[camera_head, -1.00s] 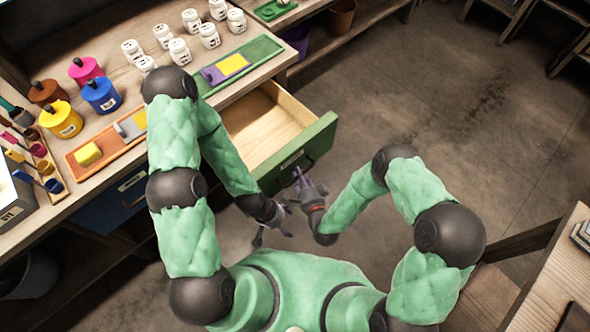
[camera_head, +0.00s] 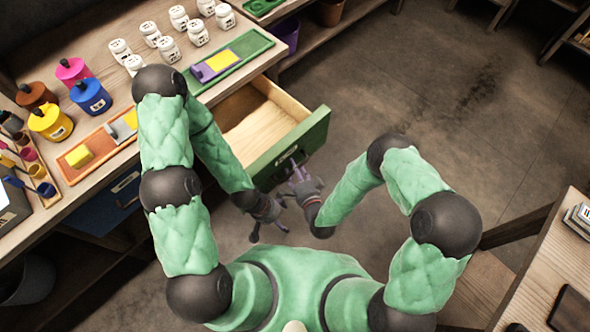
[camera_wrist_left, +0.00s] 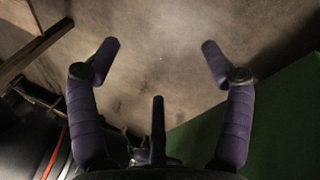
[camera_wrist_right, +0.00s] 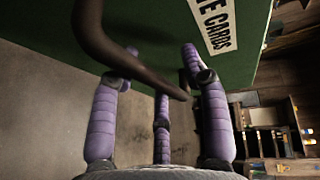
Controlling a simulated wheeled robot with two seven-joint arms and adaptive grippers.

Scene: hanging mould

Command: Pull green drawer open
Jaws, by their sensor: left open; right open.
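The green drawer (camera_head: 312,137) is pulled well out of the workbench, with its bare wooden inside showing. Its green front and white label also show in the right wrist view (camera_wrist_right: 150,30). The dark curved handle (camera_wrist_right: 120,52) crosses in front of my right gripper's fingers there. My right gripper (camera_head: 292,167) is open at the handle; I cannot tell whether it touches it. My left gripper (camera_head: 270,231) is open and empty, below the drawer front in the head view. In the left wrist view its spread fingers (camera_wrist_left: 158,55) have floor between them and green surface at lower right.
The workbench holds white jars (camera_head: 178,18), coloured paint pots (camera_head: 91,95), a green tray (camera_head: 250,47) and an orange tray (camera_head: 97,146). A blue drawer (camera_head: 110,205) is left of the green one. Another table (camera_head: 555,255) stands at right. Floor beyond the drawer is clear.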

